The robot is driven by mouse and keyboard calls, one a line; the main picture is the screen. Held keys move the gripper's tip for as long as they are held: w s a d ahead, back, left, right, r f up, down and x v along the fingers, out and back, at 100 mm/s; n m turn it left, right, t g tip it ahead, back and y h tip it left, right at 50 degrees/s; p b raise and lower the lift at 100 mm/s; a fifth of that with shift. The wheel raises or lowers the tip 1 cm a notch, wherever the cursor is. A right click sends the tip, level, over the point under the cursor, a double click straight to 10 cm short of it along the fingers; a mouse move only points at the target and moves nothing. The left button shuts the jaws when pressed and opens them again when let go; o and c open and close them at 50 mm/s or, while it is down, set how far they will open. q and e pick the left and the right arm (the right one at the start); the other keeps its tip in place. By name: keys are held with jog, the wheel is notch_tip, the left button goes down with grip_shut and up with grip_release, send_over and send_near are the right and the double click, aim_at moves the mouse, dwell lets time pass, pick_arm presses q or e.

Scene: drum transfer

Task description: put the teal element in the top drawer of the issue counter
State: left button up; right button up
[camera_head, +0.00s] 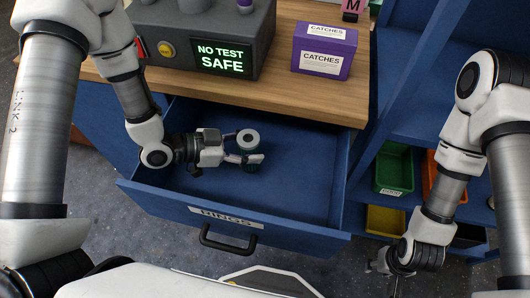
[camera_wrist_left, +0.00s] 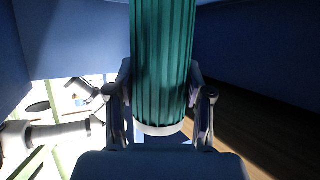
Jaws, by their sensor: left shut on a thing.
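The teal element (camera_wrist_left: 163,65) is a ribbed cylinder with a pale end rim, standing between both fingers in the left wrist view. In the head view its pale round end (camera_head: 248,139) shows, with a little teal below; the rest is hidden by my fingers. My left gripper (camera_head: 245,150) is shut on it, inside the outline of the pulled-out top drawer (camera_head: 300,187). I cannot tell whether the element touches the drawer floor. The drawer is blue, labelled "RINGS", with a black handle. My right gripper (camera_head: 393,270) hangs low at the right, its fingers unclear.
The wooden counter top (camera_head: 280,82) holds a grey tester (camera_head: 205,30) reading "NO TEST SAFE" and a purple "CATCHES" box (camera_head: 324,50). Blue shelves at the right hold green (camera_head: 394,170) and yellow (camera_head: 385,220) bins. The drawer's right part looks empty.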

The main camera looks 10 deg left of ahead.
pick_arm(q)
notch_tip(320, 180, down, 2)
jog(key=shift+w+d, duration=0.15)
jog(key=shift+d, duration=0.25)
jog(key=x, duration=0.3)
jog(key=shift+w+d+r+p, duration=0.1)
jog(key=shift+d+r+p, duration=0.05)
jog(key=shift+d+p, duration=0.15)
jog(key=shift+a, duration=0.25)
jog(key=shift+f, duration=0.3)
jog(key=o, duration=1.2)
jog(key=shift+d, duration=0.1)
